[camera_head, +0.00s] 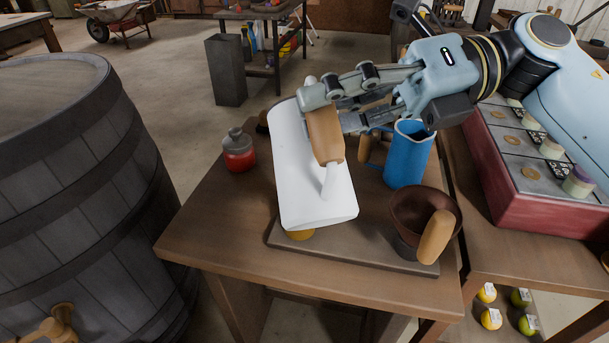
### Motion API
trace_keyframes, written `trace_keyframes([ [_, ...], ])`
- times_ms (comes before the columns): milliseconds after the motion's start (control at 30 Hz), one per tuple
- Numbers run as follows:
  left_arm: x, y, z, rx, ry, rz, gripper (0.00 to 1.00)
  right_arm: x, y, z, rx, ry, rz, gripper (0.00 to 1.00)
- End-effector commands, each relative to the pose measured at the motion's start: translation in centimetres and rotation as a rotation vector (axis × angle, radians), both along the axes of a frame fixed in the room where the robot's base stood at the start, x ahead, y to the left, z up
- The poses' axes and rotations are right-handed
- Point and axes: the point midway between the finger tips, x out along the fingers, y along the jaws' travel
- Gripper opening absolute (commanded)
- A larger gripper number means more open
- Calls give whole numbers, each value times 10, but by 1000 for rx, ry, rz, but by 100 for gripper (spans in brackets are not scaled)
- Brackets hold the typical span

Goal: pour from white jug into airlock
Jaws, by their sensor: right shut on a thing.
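The white jug (296,170) is tilted far over, above the wooden table, with its brown handle (325,135) on the upper side. My right gripper (330,108) reaches in from the upper right and is shut on that handle. I cannot tell whether anything flows from the jug, and its mouth is not clearly seen. I cannot make out the airlock for certain. A small clear vessel with red contents (239,152) stands left of the jug, apart from it. A yellowish round thing (301,235) is mostly hidden under the jug. My left gripper is not in view.
A blue jug (408,155) stands right of the white jug. A dark brown bowl-like vessel with a tan handle (434,237) stands at the board's (350,250) front right. A large barrel (85,190) is at left. A red case (530,180) is at right. The table's front left is clear.

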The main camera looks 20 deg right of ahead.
Motion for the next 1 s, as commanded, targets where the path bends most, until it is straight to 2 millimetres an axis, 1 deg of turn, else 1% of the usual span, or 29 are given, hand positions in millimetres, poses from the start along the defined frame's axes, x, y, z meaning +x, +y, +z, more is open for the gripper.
trace_keyframes([
  [367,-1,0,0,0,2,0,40,-1,0,1,2,-3,1,0],
  [1000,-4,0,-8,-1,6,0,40,-12,1,-12,2,-3,1,0],
])
